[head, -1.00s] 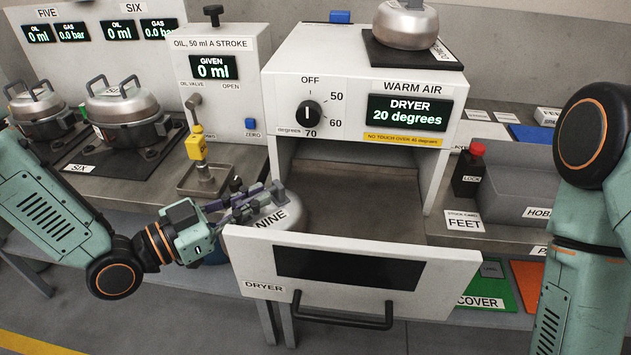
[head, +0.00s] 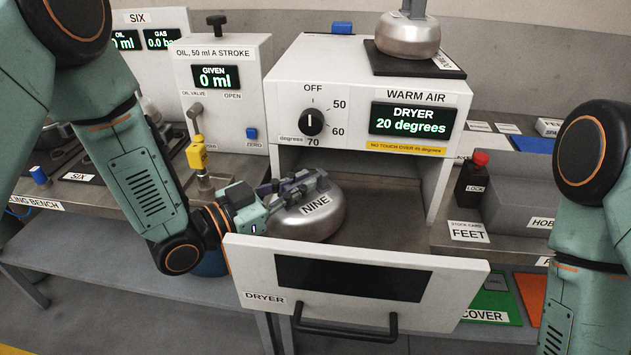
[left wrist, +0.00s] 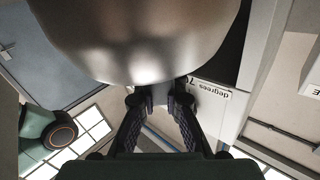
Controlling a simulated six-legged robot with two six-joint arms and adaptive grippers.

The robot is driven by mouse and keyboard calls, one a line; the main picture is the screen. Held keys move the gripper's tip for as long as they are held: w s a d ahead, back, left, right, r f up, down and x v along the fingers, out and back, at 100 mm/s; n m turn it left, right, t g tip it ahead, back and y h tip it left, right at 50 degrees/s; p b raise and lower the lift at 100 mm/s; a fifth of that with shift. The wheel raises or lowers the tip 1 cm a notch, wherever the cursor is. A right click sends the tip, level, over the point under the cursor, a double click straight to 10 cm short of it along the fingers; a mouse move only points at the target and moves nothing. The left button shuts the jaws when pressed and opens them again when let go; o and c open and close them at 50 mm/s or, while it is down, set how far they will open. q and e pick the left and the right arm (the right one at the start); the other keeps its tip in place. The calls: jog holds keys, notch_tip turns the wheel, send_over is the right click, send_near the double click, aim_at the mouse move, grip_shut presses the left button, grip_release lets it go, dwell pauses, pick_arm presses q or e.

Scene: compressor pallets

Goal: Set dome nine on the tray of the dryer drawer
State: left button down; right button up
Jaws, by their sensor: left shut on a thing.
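Dome nine, a rounded silver metal dome marked NINE (head: 312,218), is at the left side of the open dryer drawer, behind its white front panel (head: 262,268). My left gripper (head: 296,188) is shut on the dome at its top. The dome fills the upper part of the left wrist view (left wrist: 135,40), just beyond the fingers. The dark tray (head: 390,215) of the drawer is bare to the right of the dome. I cannot tell whether the dome touches the tray. My right gripper is out of view; only my right arm shows at the right edge.
The dryer (head: 345,85) stands behind the drawer, its display reading 20 degrees. Another silver dome (head: 407,38) sits on a dark pad on top. The oil dispenser (head: 222,95) with a yellow-tagged nozzle is at left. A grey block (head: 515,200) with a red-topped lock is at right.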

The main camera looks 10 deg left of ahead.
aim_at(320, 180)
pick_arm(q)
jog(key=x, duration=0.4)
jog(key=shift+d+r, duration=0.1)
jog(key=shift+r, duration=0.1)
jog(key=shift+f, duration=0.55)
jog(key=shift+s+f, duration=0.1)
jog(key=c, duration=1.8)
grip_release()
jog(key=shift+f, duration=0.1)
jog(key=o, duration=0.4)
jog(key=shift+s, duration=0.1)
jog(key=shift+c, duration=0.2)
jog(key=shift+s+a, duration=0.3)
jog(key=shift+a, duration=0.25)
jog(key=p+v, duration=0.1)
jog(key=v, duration=1)
